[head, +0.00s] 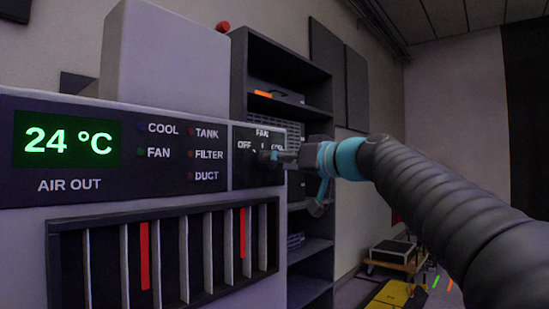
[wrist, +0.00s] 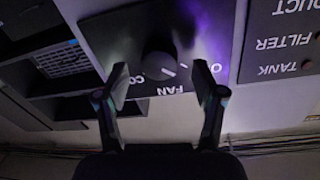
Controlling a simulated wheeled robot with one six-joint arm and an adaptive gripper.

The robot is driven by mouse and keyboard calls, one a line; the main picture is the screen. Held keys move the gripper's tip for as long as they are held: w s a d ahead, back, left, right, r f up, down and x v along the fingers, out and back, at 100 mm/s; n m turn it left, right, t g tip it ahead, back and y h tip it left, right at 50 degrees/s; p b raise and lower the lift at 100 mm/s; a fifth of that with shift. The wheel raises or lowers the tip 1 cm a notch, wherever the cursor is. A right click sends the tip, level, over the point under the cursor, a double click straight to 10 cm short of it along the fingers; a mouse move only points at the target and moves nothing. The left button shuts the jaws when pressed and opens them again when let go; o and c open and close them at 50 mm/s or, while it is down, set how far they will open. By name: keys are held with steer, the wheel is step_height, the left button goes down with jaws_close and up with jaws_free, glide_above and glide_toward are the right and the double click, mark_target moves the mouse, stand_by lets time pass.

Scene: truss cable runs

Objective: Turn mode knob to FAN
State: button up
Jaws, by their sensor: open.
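The dark mode knob (head: 265,156) sits on a dark panel (head: 242,174) with OFF at left, FAN on top and COOL at right. In the wrist view the labels are upside down, and the knob (wrist: 158,62) carries a pale mark. The mark points down and slightly right, toward the FAN and OFF side; I cannot tell if it lines up with FAN. My gripper (head: 285,156) is at the panel's right side, level with the knob. In the wrist view my gripper (wrist: 161,78) is open, one finger each side of the knob, with gaps showing.
A display (head: 67,139) reads 24 °C, beside the COOL, FAN, TANK, FILTER and DUCT lamps. A slatted vent (head: 165,257) with red strips lies below. A dark shelf rack (head: 310,250) stands behind my gripper. A cart (head: 393,255) is on the floor at right.

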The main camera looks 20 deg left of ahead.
steer(key=shift+x, duration=1.05)
steer(key=c, duration=1.2)
steer(key=shift+o, duration=0.2)
steer(key=shift+m, duration=0.3)
steer(key=shift+r+m+p, duration=0.15)
steer(key=shift+m+p, duration=2)
steer(key=shift+m, duration=2.25)
